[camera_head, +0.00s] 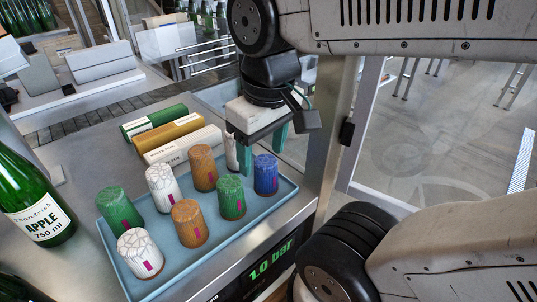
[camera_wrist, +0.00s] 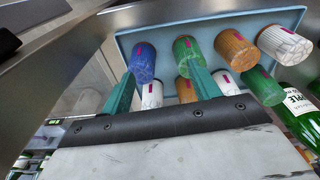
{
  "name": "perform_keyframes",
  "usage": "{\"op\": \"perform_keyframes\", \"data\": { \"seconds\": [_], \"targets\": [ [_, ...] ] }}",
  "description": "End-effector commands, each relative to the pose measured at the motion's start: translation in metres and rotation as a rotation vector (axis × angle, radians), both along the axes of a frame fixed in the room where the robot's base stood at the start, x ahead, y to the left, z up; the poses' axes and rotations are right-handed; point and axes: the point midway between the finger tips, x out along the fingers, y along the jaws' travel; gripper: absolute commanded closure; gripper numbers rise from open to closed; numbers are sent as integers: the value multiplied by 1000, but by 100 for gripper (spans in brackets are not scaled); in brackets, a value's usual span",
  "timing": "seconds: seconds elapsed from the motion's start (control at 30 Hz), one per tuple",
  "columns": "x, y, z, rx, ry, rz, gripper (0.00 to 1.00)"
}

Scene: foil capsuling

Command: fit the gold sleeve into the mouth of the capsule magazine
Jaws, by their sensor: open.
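A long gold carton (camera_head: 168,131) lies behind the tray, between a green and a white one. Two orange-gold capsules stand in the blue tray (camera_head: 282,199): one in the back row (camera_head: 202,168), one in the front row (camera_head: 189,223). I cannot tell which of these is the gold sleeve. I cannot make out the capsule magazine or its mouth. My gripper (camera_head: 262,160) is open and empty at the tray's right end, by the blue capsule (camera_head: 266,173) and a half-hidden white one (camera_head: 231,153). In the wrist view its fingers (camera_wrist: 161,75) point toward the tray.
Green and white capsules also stand in the tray. The green carton (camera_head: 153,120) and white carton (camera_head: 183,144) lie beside the gold one. A green apple bottle (camera_head: 36,205) stands at the left. A metal post (camera_head: 338,120) rises close right of my gripper.

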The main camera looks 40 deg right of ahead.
Motion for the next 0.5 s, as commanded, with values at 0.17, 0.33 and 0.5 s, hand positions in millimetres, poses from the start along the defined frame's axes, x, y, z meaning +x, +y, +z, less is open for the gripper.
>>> {"op": "perform_keyframes", "data": {
  "seconds": [0.17,0.33,0.5],
  "targets": [
    [-14,-1,-9,7,-5,-72,35],
    [-5,-1,-4,12,-1,-109,35],
    [42,2,14,32,18,-311,35]
  ]
}}
